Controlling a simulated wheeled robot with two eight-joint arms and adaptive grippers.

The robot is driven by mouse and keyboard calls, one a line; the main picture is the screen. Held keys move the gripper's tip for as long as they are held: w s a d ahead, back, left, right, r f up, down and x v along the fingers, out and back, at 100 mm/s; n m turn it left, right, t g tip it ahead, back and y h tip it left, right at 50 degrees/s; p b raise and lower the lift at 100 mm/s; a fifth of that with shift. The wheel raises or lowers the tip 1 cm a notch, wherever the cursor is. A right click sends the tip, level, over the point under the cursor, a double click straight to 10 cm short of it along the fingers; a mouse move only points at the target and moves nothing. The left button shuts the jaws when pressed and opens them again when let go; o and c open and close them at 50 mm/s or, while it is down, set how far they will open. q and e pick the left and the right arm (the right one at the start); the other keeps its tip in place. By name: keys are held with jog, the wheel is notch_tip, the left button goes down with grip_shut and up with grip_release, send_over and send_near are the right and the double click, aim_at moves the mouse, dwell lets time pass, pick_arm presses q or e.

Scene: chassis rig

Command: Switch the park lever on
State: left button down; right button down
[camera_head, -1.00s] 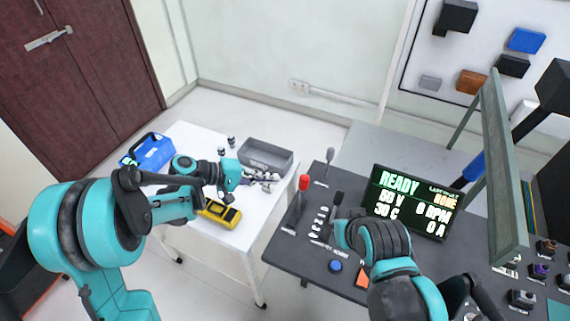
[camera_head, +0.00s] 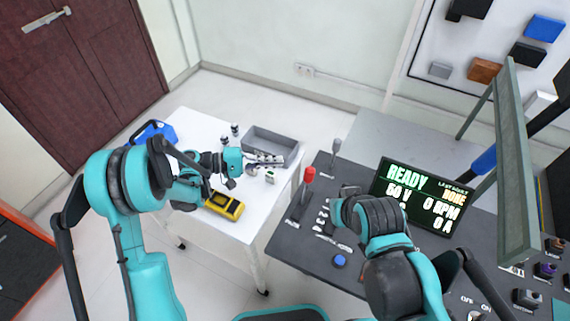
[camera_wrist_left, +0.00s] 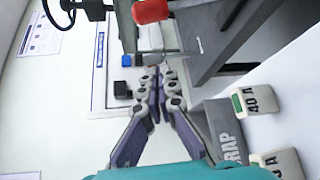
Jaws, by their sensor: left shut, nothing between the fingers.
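A lever with a red knob (camera_head: 308,175) stands upright on the left side of the dark console (camera_head: 290,245); the knob also shows at the top of the left wrist view (camera_wrist_left: 150,10). A grey-knobbed lever (camera_head: 335,147) stands at the console's back edge. I cannot read which one is labelled park. My left gripper (camera_head: 277,159) is shut and empty over the white table, left of the red knob and apart from it. Its closed fingers show in the left wrist view (camera_wrist_left: 150,78). My right arm covers part of the console; its fingers (camera_head: 343,195) are not clear.
A grey scrap bin (camera_head: 250,142) stands beside the left gripper on the white table (camera_head: 185,225). A yellow device (camera_head: 224,206), a blue case (camera_head: 155,133) and small fuses (camera_head: 270,178) are there too. A lit screen (camera_head: 420,200) stands on the console.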

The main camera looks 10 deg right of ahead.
aim_at(307, 186)
pick_arm(q)
jog(key=d+f+b, duration=0.2)
jog(key=d, duration=0.7)
jog(key=s, duration=0.1)
jog(key=s+a+r, duration=0.1)
jog(key=s+b, duration=0.1)
jog(key=shift+s+a+r, duration=0.15)
jog(key=shift+s+r, duration=0.1)
